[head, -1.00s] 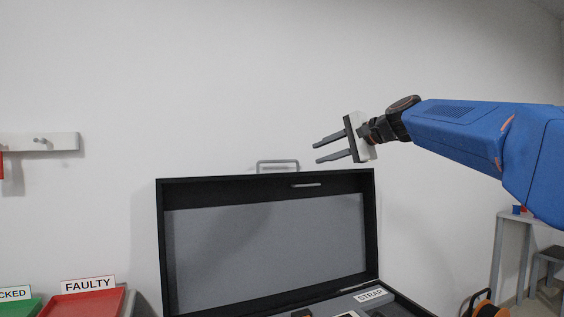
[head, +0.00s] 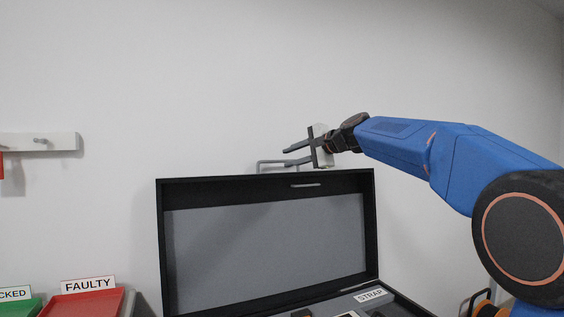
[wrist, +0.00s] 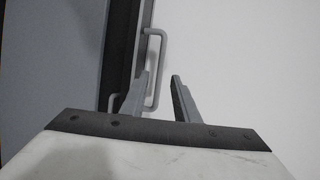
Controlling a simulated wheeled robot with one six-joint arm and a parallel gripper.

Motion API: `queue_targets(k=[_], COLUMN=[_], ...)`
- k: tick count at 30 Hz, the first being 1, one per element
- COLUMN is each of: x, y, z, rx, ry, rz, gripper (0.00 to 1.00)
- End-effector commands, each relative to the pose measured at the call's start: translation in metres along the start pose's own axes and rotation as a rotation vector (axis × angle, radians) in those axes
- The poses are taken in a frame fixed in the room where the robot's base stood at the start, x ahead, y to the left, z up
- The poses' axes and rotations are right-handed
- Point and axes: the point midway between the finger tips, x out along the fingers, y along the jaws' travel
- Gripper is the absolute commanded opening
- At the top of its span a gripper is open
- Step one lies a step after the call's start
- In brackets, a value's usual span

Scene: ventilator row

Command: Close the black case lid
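The black case (head: 364,283) stands open in the head view, its lid (head: 168,245) upright with a grey inner panel facing me. A grey handle (head: 262,164) rises from the lid's top edge; it also shows in the wrist view (wrist: 162,70). My gripper (head: 284,157) is open and empty, just above the lid's top edge at the handle's right end. In the wrist view my fingers (wrist: 160,78) are apart, with the left finger overlapping the handle and the right one over bare wall. I cannot tell whether the finger touches the handle.
A red tray (head: 82,304) marked FAULTY and a green tray (head: 22,309) are at the lower left. A wall rail with a peg (head: 40,141) is at the left. An orange reel (head: 487,309) is at the lower right.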

Motion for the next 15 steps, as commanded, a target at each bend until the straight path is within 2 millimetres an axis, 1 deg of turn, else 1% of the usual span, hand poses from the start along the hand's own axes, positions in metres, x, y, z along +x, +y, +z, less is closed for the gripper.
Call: queue_targets(k=[1,6,10,15], x=[0.01,0.032,0.042,0.047], y=[0.001,0.001,0.0,0.0], z=[0.001,0.0,0.0,0.0], rx=[0.001,0.0,0.0,0.0], ry=[-0.003,-0.002,-0.001,0.0], rz=[0.002,0.001,0.0,0.0], gripper=[0.28,0.28,0.28,0.28])
